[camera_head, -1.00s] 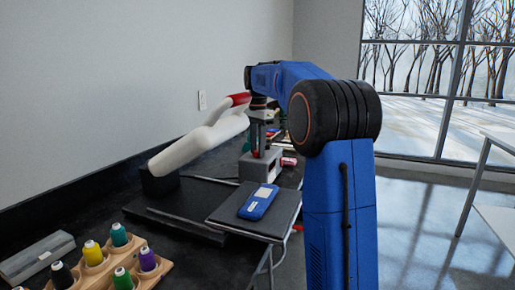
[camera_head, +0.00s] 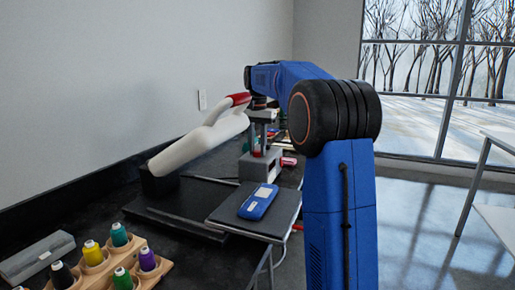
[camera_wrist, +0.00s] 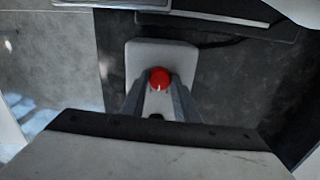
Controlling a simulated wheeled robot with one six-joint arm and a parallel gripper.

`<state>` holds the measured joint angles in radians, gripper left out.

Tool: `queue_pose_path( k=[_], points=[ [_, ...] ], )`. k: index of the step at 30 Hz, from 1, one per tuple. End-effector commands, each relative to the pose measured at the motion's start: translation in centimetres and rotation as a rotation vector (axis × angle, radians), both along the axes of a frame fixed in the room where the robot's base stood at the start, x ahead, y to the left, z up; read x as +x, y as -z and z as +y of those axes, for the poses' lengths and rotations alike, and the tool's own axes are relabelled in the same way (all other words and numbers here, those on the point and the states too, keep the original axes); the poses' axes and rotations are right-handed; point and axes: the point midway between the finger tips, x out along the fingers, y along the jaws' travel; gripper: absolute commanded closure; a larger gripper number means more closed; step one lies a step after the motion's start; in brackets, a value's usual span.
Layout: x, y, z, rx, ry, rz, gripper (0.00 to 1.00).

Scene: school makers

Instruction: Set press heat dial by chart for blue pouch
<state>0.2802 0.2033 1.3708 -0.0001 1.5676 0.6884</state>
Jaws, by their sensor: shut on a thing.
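The red dial (camera_wrist: 160,77) sits on a light grey box (camera_wrist: 146,54), with a small pale mark on its face. In the wrist view my gripper (camera_wrist: 160,88) is shut on the dial, one finger on each side. The grey box also shows in the head view (camera_head: 261,168), beyond the press, with my gripper above it. The blue pouch (camera_head: 258,203), with a pale label, lies on the press's dark plate (camera_head: 225,218). The white press (camera_head: 198,141) has a red handle end (camera_head: 239,98). I cannot make out a chart or the dial's scale.
A wooden rack (camera_head: 157,272) with several thread cones stands on the black bench at the front left. A grey bar-shaped item (camera_head: 37,258) lies behind it. Small coloured items are partly hidden beyond the grey box. Floor at the right is open, near a white table (camera_head: 497,220).

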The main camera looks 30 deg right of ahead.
Motion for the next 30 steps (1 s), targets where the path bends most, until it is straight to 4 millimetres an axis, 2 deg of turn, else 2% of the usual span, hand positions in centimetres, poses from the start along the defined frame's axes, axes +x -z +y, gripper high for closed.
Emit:
queue_pose_path(
  k=[15, 30],
  points=[
    [0.01, -0.03, 0.00, 0.000, -0.428, -0.001, 0.95],
    [0.01, -0.04, 0.00, -0.001, -0.581, -0.001, 0.95]
  ],
)
